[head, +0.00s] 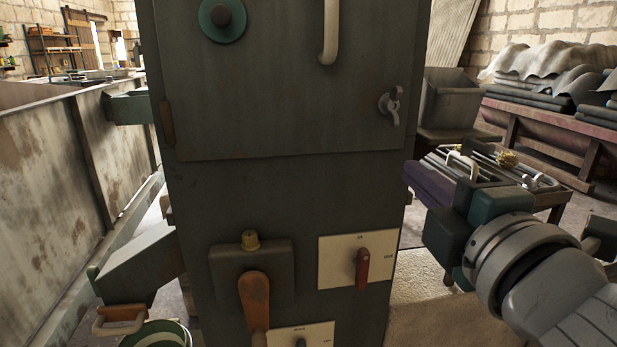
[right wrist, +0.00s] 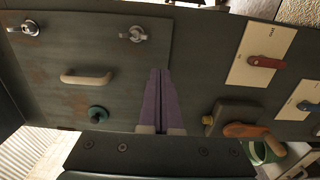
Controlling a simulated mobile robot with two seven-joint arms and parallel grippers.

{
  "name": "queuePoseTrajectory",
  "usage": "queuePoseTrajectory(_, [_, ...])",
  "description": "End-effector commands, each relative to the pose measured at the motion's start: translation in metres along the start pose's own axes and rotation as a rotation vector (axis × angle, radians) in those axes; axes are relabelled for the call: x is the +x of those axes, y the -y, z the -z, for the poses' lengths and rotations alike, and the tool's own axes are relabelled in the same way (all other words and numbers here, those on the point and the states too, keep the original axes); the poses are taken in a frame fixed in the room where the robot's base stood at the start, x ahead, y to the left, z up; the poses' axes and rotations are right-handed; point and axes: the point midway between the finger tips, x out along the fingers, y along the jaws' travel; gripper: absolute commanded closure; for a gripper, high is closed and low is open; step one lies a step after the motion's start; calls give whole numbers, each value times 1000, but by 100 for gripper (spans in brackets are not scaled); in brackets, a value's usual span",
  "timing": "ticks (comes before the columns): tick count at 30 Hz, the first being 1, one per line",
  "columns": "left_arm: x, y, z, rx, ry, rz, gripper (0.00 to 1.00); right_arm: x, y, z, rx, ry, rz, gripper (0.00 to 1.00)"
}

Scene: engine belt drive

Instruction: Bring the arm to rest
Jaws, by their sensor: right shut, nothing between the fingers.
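My right gripper (head: 412,172) comes in from the right in the head view, beside the right edge of a dark grey-green cabinet (head: 290,190). Its purple fingers also show in the right wrist view (right wrist: 161,75), shut together with nothing between them, in front of the cabinet face. I cannot tell the exact gap between fingertips and cabinet. My left gripper is not in view. The cabinet's upper panel (head: 270,100) lies flush and bears a green knob (head: 221,15), a pale handle (head: 329,30) and a wing latch (head: 390,105).
Below the panel are a red rotary switch (head: 362,268), an orange lever (head: 255,300) and a yellow cap (head: 250,240). A chute (head: 140,266) juts left above a green bucket (head: 157,336). A low table (head: 556,196) with metal parts stands behind my right arm.

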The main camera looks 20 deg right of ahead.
Motion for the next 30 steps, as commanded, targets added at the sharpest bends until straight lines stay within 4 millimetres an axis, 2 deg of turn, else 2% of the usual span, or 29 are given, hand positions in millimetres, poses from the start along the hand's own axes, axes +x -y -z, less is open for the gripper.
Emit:
queuePoseTrajectory(3, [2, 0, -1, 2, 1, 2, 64, -8, 0, 0, 1, 0, 0, 100])
queuePoseTrajectory(8, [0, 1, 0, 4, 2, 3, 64, -11, -1, -1, 13, 5, 7, 100])
queuePoseTrajectory(11, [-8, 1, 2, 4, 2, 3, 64, -14, -2, -9, 110, 43, 63, 100])
queuePoseTrajectory(14, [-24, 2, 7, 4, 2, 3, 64, -26, 5, -20, 321, 125, 201, 100])
queuePoseTrajectory(17, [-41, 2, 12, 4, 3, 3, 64, -53, 23, -22, 588, 235, 413, 100])
queuePoseTrajectory(20, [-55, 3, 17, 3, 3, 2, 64, -91, 42, -12, 799, 349, 644, 100])
queuePoseTrajectory(24, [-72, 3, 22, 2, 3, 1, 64, -156, 56, 9, 976, 508, 956, 100])
queuePoseTrajectory(26, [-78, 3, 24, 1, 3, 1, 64, -186, 56, 16, 1013, 579, 1086, 100])
queuePoseTrajectory(27, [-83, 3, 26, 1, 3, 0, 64, -208, 54, 21, 1028, 628, 1172, 100])
queuePoseTrajectory(28, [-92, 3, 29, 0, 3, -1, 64, -217, 44, 23, 1033, 651, 1208, 100])
queuePoseTrajectory(30, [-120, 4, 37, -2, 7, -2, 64, -213, 15, 22, 1035, 645, 1192, 100])
